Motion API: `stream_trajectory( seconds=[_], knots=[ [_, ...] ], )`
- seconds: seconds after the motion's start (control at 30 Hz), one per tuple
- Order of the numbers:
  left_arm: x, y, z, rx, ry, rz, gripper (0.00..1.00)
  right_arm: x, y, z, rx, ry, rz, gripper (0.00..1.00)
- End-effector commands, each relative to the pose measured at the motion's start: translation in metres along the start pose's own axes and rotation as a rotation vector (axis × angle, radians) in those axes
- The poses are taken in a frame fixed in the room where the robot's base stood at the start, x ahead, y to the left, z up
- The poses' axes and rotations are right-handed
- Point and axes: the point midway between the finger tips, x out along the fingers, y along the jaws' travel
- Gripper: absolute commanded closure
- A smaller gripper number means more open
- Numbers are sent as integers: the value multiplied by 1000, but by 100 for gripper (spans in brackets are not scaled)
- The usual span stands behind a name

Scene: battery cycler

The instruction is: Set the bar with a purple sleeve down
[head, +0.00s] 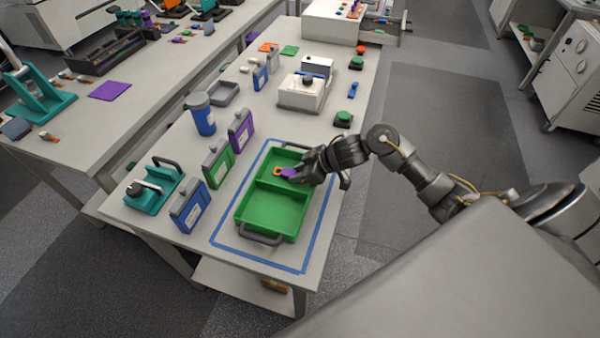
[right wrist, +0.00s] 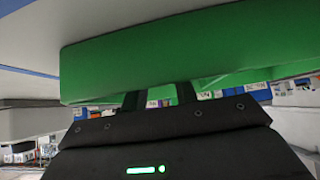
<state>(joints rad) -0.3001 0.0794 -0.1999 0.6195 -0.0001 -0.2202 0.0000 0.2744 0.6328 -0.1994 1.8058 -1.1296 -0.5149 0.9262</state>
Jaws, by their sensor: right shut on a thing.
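The bar with a purple sleeve (head: 288,173) is in my right gripper (head: 293,175), its purple part showing at the fingertips, with an orange piece (head: 277,171) just left of it. The gripper is over the divider and far compartment of the green tray (head: 272,211). I cannot tell whether the bar touches the tray. In the right wrist view, the two dark fingers (right wrist: 159,98) of the right gripper stand before the green tray wall (right wrist: 160,65); the bar is not clearly visible there. My left gripper is not in view.
The tray has dark handles and sits inside a blue tape outline (head: 218,244). Left of it stand green (head: 217,162), purple (head: 241,131) and blue (head: 190,207) containers. A white device (head: 304,91) is behind. The tray's near compartment looks empty.

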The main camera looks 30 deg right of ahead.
Motion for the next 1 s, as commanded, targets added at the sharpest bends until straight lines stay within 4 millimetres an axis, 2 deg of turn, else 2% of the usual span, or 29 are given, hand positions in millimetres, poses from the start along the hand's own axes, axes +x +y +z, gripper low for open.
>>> stream_trajectory(
  seconds=[0.03,0.07,0.2,0.43,0.57,0.67,1.0],
  knots=[
    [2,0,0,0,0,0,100,7,-7,16,5,-34,-17,100],
    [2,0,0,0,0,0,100,7,-8,16,5,-35,-17,69],
    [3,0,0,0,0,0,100,8,-8,17,5,-35,-17,50],
    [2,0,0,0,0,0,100,7,-8,16,4,-35,-17,49],
    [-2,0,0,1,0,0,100,0,-8,8,5,-32,-16,49],
    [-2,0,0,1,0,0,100,-17,-6,8,3,-34,-12,49],
    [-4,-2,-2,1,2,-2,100,-92,-3,2,0,-25,-7,49]
  ],
)
